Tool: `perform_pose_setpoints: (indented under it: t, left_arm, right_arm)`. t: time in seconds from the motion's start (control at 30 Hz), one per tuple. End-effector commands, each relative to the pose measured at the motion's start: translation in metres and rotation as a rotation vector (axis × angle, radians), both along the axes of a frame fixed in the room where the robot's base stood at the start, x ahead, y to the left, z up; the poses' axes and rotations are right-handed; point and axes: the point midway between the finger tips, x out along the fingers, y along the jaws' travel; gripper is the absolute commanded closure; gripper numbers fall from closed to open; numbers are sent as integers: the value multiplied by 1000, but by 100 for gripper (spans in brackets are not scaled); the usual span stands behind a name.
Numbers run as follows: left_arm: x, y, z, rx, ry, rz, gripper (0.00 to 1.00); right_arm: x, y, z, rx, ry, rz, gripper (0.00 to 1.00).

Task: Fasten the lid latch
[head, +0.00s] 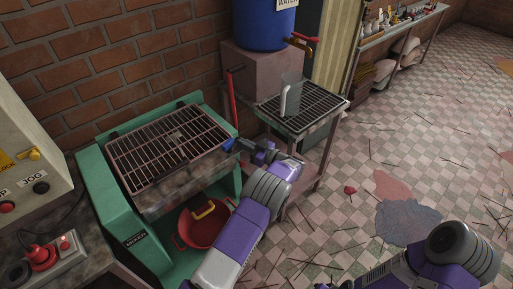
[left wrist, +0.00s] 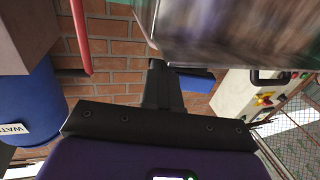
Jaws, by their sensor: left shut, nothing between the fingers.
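No part is clearly recognisable as the lid latch. A small blue piece (head: 229,145) sits at the right edge of the green machine (head: 110,205), beside my left fingertips. A blue block also shows just beyond the fingers in the left wrist view (left wrist: 197,82). My left gripper (head: 240,145) is shut and empty at the machine's right front corner; I cannot tell whether it touches the blue piece. Its dark fingers show together in the left wrist view (left wrist: 160,85). My right arm is at the bottom right, its gripper end (head: 322,286) barely in frame.
A dark grate (head: 165,145) tops the machine, with a red pan (head: 203,225) beneath. A red upright bar (head: 231,98) stands behind the gripper. A grated stand (head: 318,128) and blue water barrel (head: 255,25) are right. A control box (head: 30,150) is left.

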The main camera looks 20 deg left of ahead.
Motion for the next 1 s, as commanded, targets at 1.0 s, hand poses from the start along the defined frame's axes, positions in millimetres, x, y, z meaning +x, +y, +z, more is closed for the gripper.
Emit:
perform_pose_setpoints:
  t: [1.0]
  left_arm:
    - [11,22,1,0,1,6,100]
  right_arm:
    - [0,0,-8,0,0,1,58]
